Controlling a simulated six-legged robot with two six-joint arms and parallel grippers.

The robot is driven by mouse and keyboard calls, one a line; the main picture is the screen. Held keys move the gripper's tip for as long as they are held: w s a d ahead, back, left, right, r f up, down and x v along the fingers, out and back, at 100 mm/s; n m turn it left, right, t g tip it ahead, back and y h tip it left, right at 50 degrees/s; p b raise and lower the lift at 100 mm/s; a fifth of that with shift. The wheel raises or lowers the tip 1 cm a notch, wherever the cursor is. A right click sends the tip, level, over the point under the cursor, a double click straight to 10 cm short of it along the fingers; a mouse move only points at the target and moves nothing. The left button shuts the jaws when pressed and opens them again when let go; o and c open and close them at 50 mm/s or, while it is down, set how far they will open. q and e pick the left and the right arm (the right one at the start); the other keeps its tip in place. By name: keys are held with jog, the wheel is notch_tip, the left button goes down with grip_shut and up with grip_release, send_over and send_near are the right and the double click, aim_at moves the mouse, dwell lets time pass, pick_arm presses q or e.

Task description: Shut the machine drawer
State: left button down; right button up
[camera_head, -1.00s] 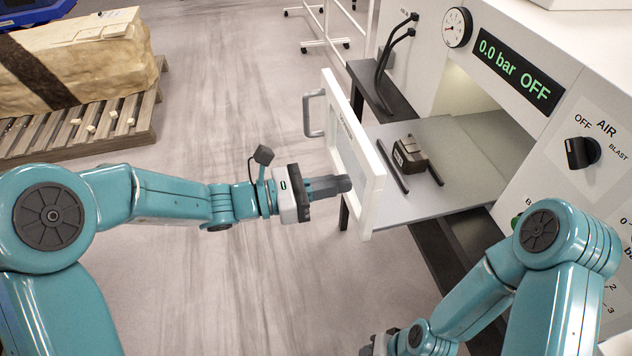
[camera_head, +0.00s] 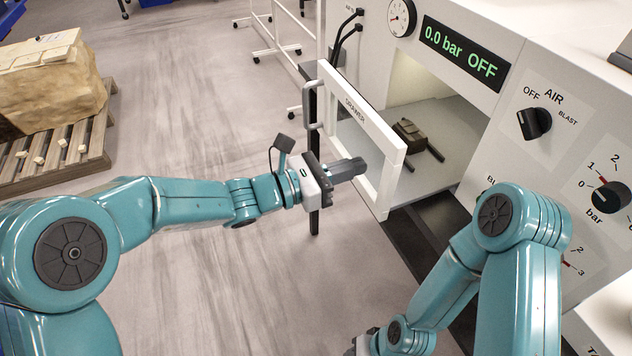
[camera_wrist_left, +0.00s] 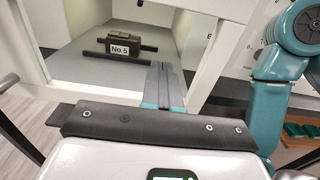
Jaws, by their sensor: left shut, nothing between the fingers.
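The machine drawer (camera_head: 389,190) is partly out of the white machine, its white framed front with a clear window and the label "DRAWER" facing left. A grey handle (camera_head: 312,106) is on the front's far side. A dark block (camera_head: 412,134) marked "No 5" rests on two dark bars inside; it also shows in the left wrist view (camera_wrist_left: 122,47). My left gripper (camera_head: 352,168) is shut and empty, its fingertips at the drawer front; I cannot tell whether they touch. In the wrist view its fingers (camera_wrist_left: 164,84) point toward the front. My right gripper (camera_head: 365,343) is cut off at the bottom edge.
The machine carries a gauge (camera_head: 401,17), a display (camera_head: 465,52) reading "0.0 bar OFF", and an AIR knob (camera_head: 535,123). A rock on a wooden pallet (camera_head: 60,150) is at the left. A white wheeled rack (camera_head: 268,42) stands behind. Floor between is clear.

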pick_arm(q)
jog(key=x, duration=1.7)
jog(key=shift+r, duration=0.1)
jog(key=shift+d+r, duration=0.1)
